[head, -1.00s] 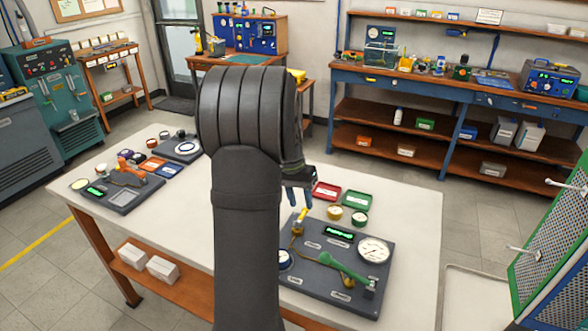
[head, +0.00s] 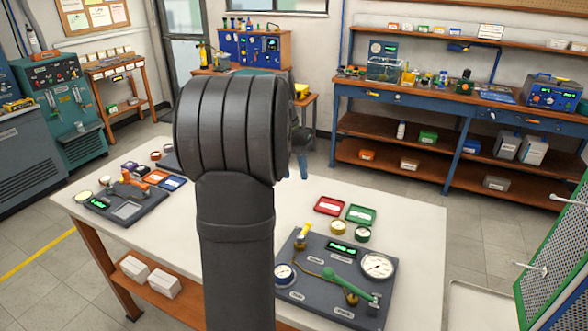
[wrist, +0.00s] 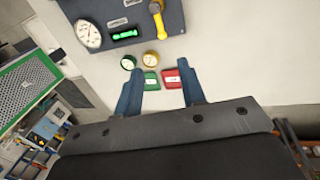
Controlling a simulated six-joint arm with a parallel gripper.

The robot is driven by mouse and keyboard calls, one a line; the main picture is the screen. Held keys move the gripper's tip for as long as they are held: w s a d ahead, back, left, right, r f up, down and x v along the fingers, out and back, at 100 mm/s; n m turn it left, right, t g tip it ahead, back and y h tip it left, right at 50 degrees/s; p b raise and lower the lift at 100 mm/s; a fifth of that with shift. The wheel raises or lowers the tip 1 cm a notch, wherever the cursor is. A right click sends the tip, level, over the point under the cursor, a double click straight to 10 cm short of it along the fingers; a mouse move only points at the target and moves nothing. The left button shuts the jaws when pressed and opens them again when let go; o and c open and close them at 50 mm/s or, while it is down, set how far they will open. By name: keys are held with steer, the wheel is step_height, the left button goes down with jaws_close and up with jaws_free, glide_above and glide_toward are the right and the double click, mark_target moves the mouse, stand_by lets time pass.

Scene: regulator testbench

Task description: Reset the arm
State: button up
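My gripper (head: 303,152) is raised above the white bench (head: 415,232), partly hidden behind my dark arm in the head view. In the wrist view my gripper (wrist: 159,78) has its two blue fingers spread apart, with nothing between them. The dark regulator panel (head: 310,262) lies on the bench in front of my arm. It carries a white dial gauge (head: 378,266), a lit green display (head: 342,248), a green-handled lever (head: 340,281) and a yellow-handled valve (head: 304,232). The gripper is apart from the panel.
Red (head: 329,206) and green (head: 361,214) trays and two small gauges lie behind the panel. Another panel (head: 125,205) with an orange-handled part sits at the bench's left. A green perforated board (head: 555,260) stands at right. The bench's right strip is clear.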

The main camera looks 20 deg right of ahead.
mark_target(305, 227)
steer(key=f, duration=0.5)
steer(key=s+d+f, duration=0.1)
steer(key=f, duration=0.5)
steer(key=s+d+f, duration=0.1)
steer(key=f, duration=0.5)
steer(key=shift+s+d+f, duration=0.1)
steer(key=shift+s+d, duration=0.05)
steer(key=shift+s, duration=0.05)
step_height(305, 227, up, 18)
steer(key=w+a+f, duration=0.1)
steer(key=w+a, duration=0.1)
steer(key=w, duration=0.1)
steer(key=s+f, duration=0.1)
steer(key=f, duration=0.4)
steer(key=s+d+f, duration=0.1)
steer(key=f, duration=0.5)
steer(key=s+d+f, duration=0.1)
steer(key=f, duration=0.4)
steer(key=shift+f, duration=0.25)
steer(key=shift+f+n, duration=0.3)
steer(key=shift+w+a+r+n, duration=0.15)
steer(key=shift+a+n, duration=0.1)
steer(key=shift+n, duration=0.35)
steer(key=shift+w+a+f+n, duration=0.1)
steer(key=shift+a+n, duration=0.1)
steer(key=shift+n, duration=0.4)
